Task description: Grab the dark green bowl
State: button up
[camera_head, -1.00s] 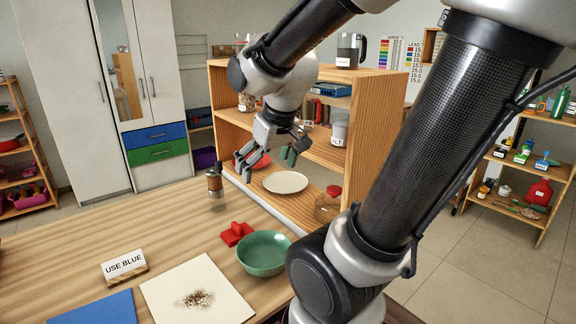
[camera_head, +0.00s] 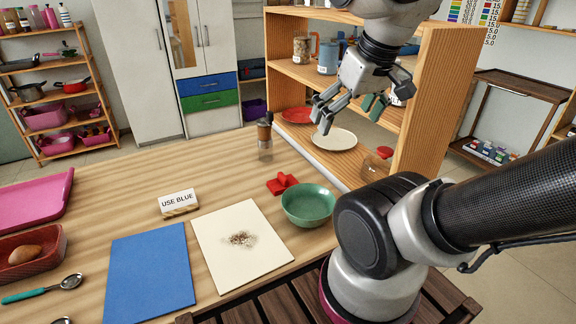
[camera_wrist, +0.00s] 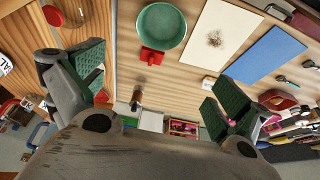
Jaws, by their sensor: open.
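The green bowl (camera_head: 308,205) stands upright on the wooden table near its right edge, and it looks empty. It also shows at the top of the wrist view (camera_wrist: 161,33), beyond and between my fingers. My gripper (camera_head: 348,110) is open and empty, high above the shelf end of the table, near the cream plate (camera_head: 333,139) and well apart from the bowl. Its green-padded fingers are spread wide in the wrist view (camera_wrist: 155,88). A red object (camera_head: 282,183) lies right beside the bowl; I cannot tell if they touch.
A cream board (camera_head: 215,255) with brown crumbs and a blue mat (camera_head: 150,275) lie left of the bowl. A grinder (camera_head: 265,140) stands behind. A wooden shelf unit (camera_head: 440,90) rises at the right, with a red-lidded jar (camera_head: 377,162) low on it. The table's middle is clear.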

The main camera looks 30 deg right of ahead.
aim_at(308, 205)
jog(key=j+z, duration=0.3)
jog(key=k+j+z, duration=0.3)
jog(key=j+z, duration=0.3)
jog(key=j, duration=0.15)
jog(key=k+j+z, duration=0.3)
jog(key=i, duration=0.1)
